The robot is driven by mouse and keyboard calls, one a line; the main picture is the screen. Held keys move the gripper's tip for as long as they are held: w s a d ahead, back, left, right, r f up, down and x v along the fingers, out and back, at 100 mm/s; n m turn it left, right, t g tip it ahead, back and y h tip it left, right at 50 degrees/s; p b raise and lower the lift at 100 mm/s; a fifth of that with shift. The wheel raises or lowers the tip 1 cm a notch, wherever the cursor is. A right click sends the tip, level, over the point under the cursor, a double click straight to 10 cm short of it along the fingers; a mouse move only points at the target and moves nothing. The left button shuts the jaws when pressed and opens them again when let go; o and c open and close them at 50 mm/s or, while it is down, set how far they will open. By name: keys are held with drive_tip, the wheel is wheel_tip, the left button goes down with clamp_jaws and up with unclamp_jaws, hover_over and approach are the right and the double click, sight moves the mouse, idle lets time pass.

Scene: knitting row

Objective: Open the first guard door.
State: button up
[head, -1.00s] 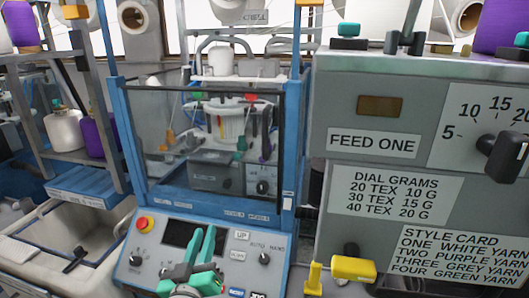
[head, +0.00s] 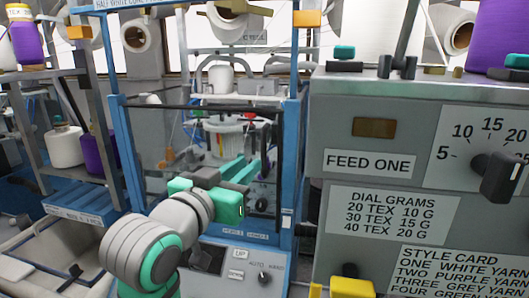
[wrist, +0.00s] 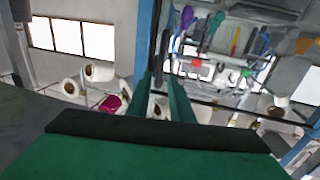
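The guard door (head: 155,130) is a clear panel with a dark top bar and dark side edges, in the blue frame of the knitting machine. It looks shut in the head view. My gripper (head: 244,167) is in front of the panel's right half, its fingers pointing at the machine. In the wrist view the two green fingers (wrist: 162,98) stand apart with a gap between them. A dark bar (wrist: 164,50) beside a blue post (wrist: 145,38) lines up with that gap; I cannot tell whether the fingers touch it. My arm hides the lower left of the door.
A grey feed cabinet (head: 340,225) with dials and cards stands close on the right. A control panel (head: 245,262) lies below the door. A pale bin (head: 50,255) is at lower left, under a yarn shelf with a white cone (head: 64,148) and purple cone (head: 98,152).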

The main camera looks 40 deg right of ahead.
sight(262, 153)
drive_tip(key=x, duration=0.9)
drive_tip(key=shift+w+d+f, duration=0.1)
drive_tip(key=shift+w+d, duration=0.15)
drive_tip(key=shift+s+d, duration=0.1)
drive_tip(key=shift+d, duration=0.25)
drive_tip(key=shift+a, duration=0.15)
drive_tip(key=shift+a, duration=0.1)
clamp_jaws()
